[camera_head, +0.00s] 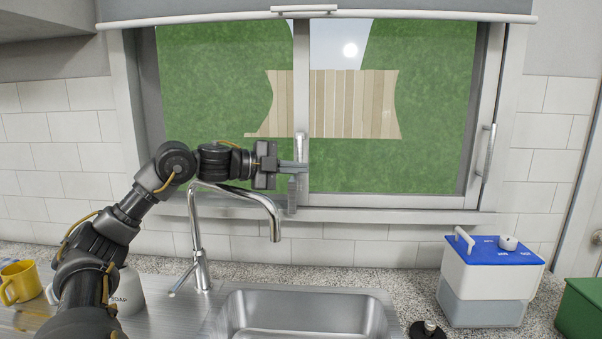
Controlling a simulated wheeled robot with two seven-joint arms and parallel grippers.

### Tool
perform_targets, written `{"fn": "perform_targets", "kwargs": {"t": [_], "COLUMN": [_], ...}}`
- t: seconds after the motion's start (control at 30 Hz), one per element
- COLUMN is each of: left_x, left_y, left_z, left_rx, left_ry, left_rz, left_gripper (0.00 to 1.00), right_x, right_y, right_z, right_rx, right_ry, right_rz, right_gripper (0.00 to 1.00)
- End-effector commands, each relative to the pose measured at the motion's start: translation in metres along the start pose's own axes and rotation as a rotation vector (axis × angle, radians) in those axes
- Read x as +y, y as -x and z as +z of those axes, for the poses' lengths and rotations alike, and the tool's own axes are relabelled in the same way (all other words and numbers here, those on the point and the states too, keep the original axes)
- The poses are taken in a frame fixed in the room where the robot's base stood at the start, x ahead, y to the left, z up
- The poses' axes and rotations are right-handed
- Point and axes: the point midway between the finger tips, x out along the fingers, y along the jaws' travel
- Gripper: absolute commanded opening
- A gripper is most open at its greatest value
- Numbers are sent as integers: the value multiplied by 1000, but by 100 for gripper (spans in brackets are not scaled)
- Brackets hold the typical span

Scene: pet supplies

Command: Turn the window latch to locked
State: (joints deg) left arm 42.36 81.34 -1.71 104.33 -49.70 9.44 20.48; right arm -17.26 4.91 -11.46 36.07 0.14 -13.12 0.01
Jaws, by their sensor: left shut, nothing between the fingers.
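The sliding window (390,165) is straight ahead above the sink, with a pale vertical frame in its middle. A small grey upright piece that looks like the window latch (299,146) shows on this middle frame, just above my left gripper. Its lower part is hidden behind the gripper, so I cannot tell which way it is turned. My left gripper (300,171) reaches in from the left at the middle frame. It is shut and holds nothing. I cannot tell whether it touches the latch. My right gripper is out of view.
A chrome tap (272,225) curves up below my left forearm, close to it. A steel sink (305,296) lies beneath. A blue-and-white box (490,278) stands right, beside a green box (580,310). A yellow mug (20,282) is at left. A vertical handle (487,152) is on the window's right.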

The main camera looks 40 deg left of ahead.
Motion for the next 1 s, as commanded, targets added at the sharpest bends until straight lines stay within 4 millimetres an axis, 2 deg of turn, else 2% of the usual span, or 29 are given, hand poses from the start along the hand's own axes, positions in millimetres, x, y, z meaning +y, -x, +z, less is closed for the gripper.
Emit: {"fn": "perform_targets", "kwargs": {"t": [0.2, 0.6, 1.0], "left_x": [0, 0, -4], "left_y": [-2, -4, -3], "left_z": [8, 11, 9], "left_rx": [-2, -1, -1], "left_ry": [1, 1, 0], "left_rz": [0, 0, -1], "left_gripper": [0, 0, 0], "right_x": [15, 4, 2], "right_y": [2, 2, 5], "right_z": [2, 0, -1], "right_rx": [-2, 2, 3], "right_ry": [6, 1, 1], "right_rz": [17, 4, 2], "right_gripper": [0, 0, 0]}}
